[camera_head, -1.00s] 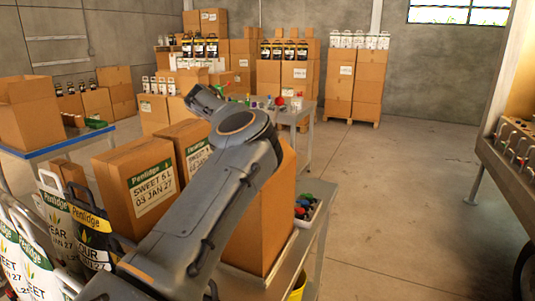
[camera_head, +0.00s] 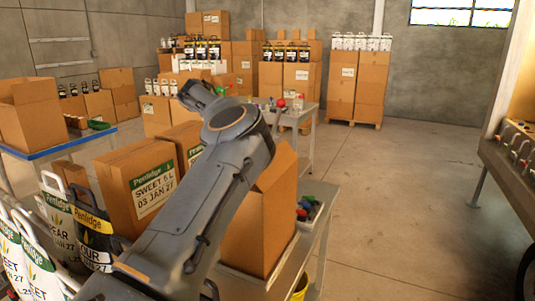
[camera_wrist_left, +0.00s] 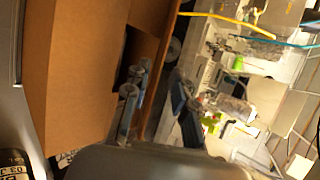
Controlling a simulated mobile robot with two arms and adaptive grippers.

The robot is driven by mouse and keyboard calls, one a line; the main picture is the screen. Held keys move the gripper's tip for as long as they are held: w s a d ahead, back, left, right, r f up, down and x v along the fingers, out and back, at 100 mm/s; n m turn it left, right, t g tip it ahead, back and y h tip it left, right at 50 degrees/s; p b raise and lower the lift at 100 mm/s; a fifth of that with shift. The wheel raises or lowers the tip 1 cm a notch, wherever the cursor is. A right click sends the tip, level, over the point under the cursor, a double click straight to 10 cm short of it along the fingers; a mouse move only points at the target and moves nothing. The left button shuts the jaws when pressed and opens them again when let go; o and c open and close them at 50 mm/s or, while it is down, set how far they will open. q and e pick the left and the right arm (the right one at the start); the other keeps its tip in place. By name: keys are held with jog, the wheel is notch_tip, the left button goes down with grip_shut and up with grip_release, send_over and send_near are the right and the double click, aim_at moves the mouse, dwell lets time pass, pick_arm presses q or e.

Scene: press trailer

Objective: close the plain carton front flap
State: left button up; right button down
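The plain carton (camera_head: 265,225) stands on a metal bench, partly hidden behind my left arm. Its top edge rises toward the back right; most of its opening is hidden. In the left wrist view a brown carton (camera_wrist_left: 75,70), apparently the same one, fills the left side, with a dark gap inside. A thin cardboard flap (camera_wrist_left: 170,50) runs down beside it, seen edge-on. My left gripper (camera_wrist_left: 157,100) has one finger on each side of this flap, with space between them. In the head view its fingers cannot be made out. My right gripper is not in view.
A labelled Penlidge carton (camera_head: 145,180) stands left of the plain carton, near several bags (camera_head: 90,230). A tray of coloured items (camera_head: 308,210) sits close on its right. A yellow bucket (camera_head: 299,289) is below the bench. The floor (camera_head: 400,190) to the right is clear.

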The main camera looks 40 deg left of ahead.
pick_arm(q)
jog(key=v, duration=0.9)
jog(key=shift+s, duration=0.2)
jog(key=shift+r, duration=0.2)
